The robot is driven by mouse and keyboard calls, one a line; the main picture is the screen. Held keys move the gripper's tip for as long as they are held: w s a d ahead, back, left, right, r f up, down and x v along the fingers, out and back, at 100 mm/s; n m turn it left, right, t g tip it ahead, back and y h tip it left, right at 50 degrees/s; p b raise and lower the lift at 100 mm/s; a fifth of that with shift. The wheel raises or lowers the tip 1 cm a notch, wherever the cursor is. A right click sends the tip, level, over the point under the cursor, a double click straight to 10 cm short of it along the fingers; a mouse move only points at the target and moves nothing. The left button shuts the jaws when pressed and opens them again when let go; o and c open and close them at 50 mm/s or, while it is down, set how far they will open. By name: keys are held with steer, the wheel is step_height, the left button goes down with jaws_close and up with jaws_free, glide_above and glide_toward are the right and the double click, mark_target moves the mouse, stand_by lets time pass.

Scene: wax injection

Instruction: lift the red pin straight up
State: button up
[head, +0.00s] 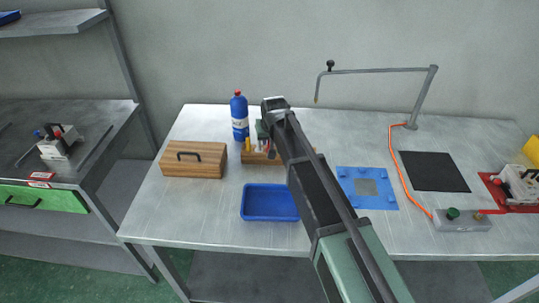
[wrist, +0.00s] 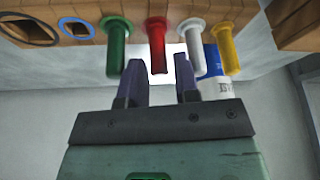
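The red pin (wrist: 157,40) stands in a wooden rack (wrist: 180,7), in a row with a green pin (wrist: 117,45), a white pin (wrist: 193,45) and a yellow pin (wrist: 227,50). In the wrist view, my gripper (wrist: 158,66) has its two purple fingers apart, one on each side of the red pin's end. Gaps show between the pin and both fingers, so nothing is held. In the head view the rack (head: 256,159) is partly behind my arm, and I cannot make out the red pin clearly.
A wooden box with a handle (head: 194,160) stands left of the rack. A blue bottle (head: 239,118) is behind it, and a blue tray (head: 270,203) lies in front. A blue plate (head: 367,199), a black mat (head: 434,172) and an orange cable (head: 397,165) are to the right.

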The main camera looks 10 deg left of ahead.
jaws_close()
step_height(320, 180, up, 20)
steer(key=p, duration=2)
steer(key=shift+p, duration=0.3)
